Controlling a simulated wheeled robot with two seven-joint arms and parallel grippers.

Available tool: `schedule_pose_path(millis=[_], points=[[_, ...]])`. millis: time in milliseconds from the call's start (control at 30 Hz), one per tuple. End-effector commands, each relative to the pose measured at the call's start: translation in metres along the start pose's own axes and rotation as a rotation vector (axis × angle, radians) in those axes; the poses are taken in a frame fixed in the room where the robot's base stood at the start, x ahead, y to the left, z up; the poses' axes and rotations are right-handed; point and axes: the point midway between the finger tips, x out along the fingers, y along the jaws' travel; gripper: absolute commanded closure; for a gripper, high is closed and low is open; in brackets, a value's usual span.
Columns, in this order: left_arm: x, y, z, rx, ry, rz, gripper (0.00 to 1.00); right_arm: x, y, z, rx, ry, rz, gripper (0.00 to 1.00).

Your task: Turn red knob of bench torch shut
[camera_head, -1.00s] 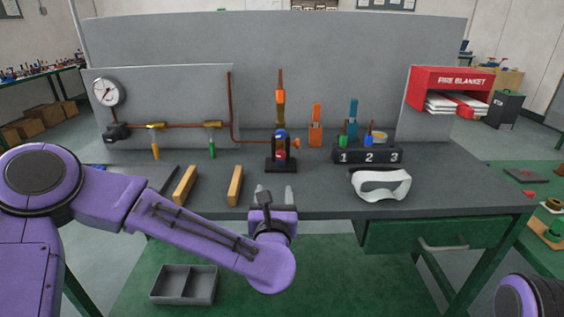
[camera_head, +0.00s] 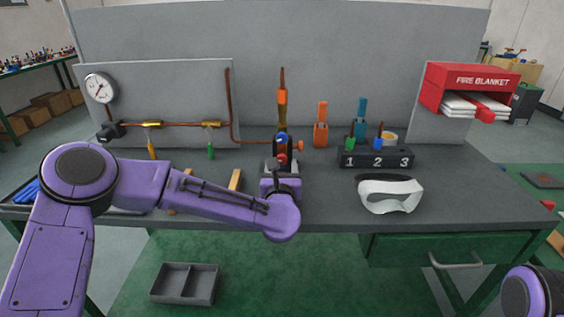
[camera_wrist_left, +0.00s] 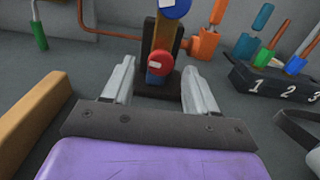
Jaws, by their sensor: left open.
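The bench torch (camera_head: 282,98) stands upright on a dark base on the bench, with a blue knob above a red knob on its front. The red knob (camera_head: 282,158) shows low on the torch, just beyond my left gripper. In the left wrist view the red knob (camera_wrist_left: 159,64) lies between the two fingers, near their tips, and the blue knob (camera_wrist_left: 175,8) is above it at the top edge. My left gripper (camera_wrist_left: 172,80) is open and points at the torch; the gap around the knob shows on both sides. My right gripper is outside the views.
A numbered black block (camera_head: 375,158) with coloured tools and white goggles (camera_head: 390,194) are to the right. Wooden blocks (camera_head: 235,180) lie left of the gripper. A copper pipe (camera_head: 229,105) runs behind with two valves and a gauge (camera_head: 100,88). A fire blanket box (camera_head: 470,80) hangs at right.

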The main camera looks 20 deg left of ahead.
Motion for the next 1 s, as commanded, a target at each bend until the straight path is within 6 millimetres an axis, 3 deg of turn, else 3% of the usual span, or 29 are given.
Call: schedule_pose_path(millis=[133,367,567,1000], points=[[0.0126,-0.0002,0.0003,0.001,0.0,-0.001,0.42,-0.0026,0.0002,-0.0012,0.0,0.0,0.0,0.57],[0.0139,-0.0003,-0.0003,0.001,0.0,-0.001,0.42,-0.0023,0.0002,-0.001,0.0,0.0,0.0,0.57],[0.0138,-0.0003,-0.0002,0.001,0.0,-0.001,0.97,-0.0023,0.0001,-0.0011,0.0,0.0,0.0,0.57],[0.0135,-0.0005,-0.0003,0.082,-0.002,-0.002,0.97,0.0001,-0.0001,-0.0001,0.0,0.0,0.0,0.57]])
